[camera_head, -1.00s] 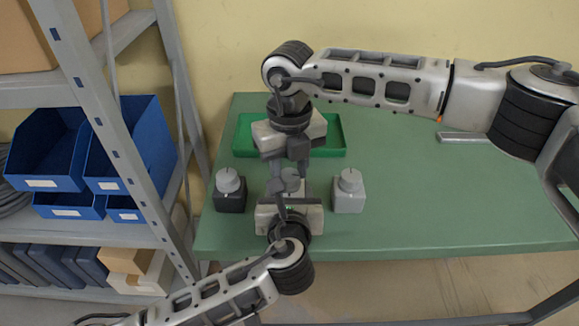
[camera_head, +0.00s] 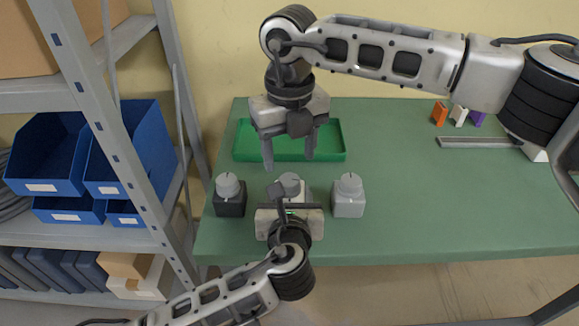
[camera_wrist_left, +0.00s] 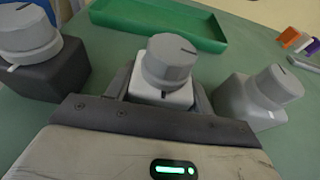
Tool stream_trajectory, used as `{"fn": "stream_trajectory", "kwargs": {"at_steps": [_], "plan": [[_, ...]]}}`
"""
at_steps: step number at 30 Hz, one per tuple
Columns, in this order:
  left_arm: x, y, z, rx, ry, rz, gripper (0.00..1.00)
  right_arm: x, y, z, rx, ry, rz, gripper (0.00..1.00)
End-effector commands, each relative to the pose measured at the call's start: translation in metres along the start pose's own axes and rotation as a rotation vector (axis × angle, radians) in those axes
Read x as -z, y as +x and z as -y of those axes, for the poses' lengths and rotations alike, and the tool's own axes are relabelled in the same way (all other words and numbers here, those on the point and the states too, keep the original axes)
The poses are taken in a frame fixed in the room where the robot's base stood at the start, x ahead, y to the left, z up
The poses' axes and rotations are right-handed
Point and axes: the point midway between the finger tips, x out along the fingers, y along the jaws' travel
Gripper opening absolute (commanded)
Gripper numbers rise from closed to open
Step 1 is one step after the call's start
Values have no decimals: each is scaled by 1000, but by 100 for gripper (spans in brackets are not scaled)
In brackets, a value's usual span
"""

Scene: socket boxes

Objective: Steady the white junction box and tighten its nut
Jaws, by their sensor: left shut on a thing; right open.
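The white junction box (camera_wrist_left: 160,94) stands between a dark box and a light grey box, with a round grey nut (camera_wrist_left: 168,60) on top. In the head view the same nut (camera_head: 289,184) shows, while most of the box is hidden by my left gripper. My left gripper (camera_head: 289,205) is shut on the white box, with a finger on each side of it in the left wrist view. My right gripper (camera_head: 289,152) is open and empty, pointing down above and behind the white box, clear of the nut.
The dark box (camera_head: 230,204) is at the left and the light grey box (camera_head: 349,205) at the right, each with a grey nut. A green tray (camera_head: 338,155) lies behind. Orange, white and purple pieces (camera_head: 439,113) and a metal bar (camera_head: 475,142) lie at the right.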

Motion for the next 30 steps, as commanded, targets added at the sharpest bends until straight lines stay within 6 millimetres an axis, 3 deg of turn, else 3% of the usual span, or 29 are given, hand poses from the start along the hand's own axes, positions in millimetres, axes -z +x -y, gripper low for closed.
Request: {"fn": "stream_trajectory", "kwargs": {"at_steps": [3,10,25,30], "plan": [[0,0,-1,-2,1,-1,25,0,-27,0,1,0,3,57],[0,0,-1,-2,1,-1,25,0,-61,0,0,1,1,57],[0,0,-1,-2,1,0,25,0,-68,0,0,-15,0,58],[0,0,-1,-2,1,0,25,0,-68,0,-1,-196,-1,58]]}}
